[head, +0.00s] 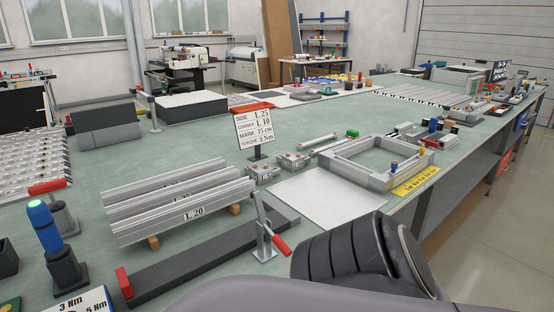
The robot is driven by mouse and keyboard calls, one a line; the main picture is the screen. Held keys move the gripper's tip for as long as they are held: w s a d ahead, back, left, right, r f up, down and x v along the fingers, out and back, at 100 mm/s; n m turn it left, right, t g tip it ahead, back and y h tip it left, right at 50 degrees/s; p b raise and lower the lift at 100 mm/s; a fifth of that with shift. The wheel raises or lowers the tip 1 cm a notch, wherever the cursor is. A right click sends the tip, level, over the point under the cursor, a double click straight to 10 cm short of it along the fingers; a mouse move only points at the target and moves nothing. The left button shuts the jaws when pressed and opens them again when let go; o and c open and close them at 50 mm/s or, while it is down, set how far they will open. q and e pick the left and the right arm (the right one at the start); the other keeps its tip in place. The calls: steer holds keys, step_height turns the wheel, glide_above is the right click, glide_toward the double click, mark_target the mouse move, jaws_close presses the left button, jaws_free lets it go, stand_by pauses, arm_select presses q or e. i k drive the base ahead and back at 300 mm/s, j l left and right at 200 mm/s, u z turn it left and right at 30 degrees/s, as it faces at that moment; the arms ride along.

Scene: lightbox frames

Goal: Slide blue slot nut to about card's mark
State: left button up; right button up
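The card (255,131) stands upright on a small black stand at mid-table; it reads side L 25, corner L 10, mark 15 cm, torque 3 Nm. A rectangular aluminium frame (350,170) lies right of it. A small blue-topped piece (394,165) is at the frame's near right side; I cannot tell if it is the blue slot nut. A yellow marked strip (415,182) lies beside the frame at the table edge. Neither gripper shows; a dark part of my arm covers the lower right.
Aluminium profiles (180,203) labelled L 20 and others lie on wooden blocks at left. A dark bar with a red-handled clamp (265,238) lies in front. A pale sheet (325,200) before the frame is bare.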

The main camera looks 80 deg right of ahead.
mark_target(394, 164)
steer(key=z, duration=3.25)
